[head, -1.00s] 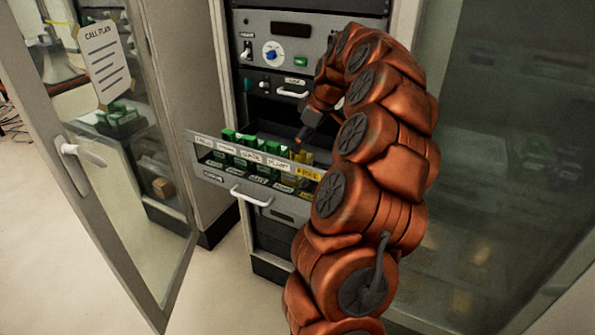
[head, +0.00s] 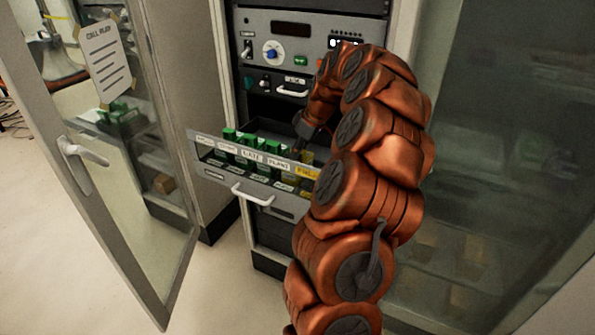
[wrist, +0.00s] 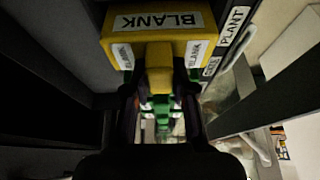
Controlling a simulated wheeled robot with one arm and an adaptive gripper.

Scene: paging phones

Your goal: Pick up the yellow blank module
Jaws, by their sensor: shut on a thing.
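The yellow blank module (wrist: 158,72) fills the top of the wrist view, with "BLANK" labels on its faces. My gripper (wrist: 160,100) is shut on its narrow yellow grip, one dark finger on each side. In the head view, my gripper (head: 299,147) is at the right end of the pulled-out drawer (head: 222,183). Yellow (head: 307,158) shows there beside the fingers, partly hidden by them and the drawer front. I cannot tell whether the module is clear of its slot.
Green modules (head: 248,140) stand in a row left of my gripper. The rack's control panel (head: 300,45) is above the drawer. An open glass door (head: 120,190) stands at left. A glass panel (head: 510,150) is at right.

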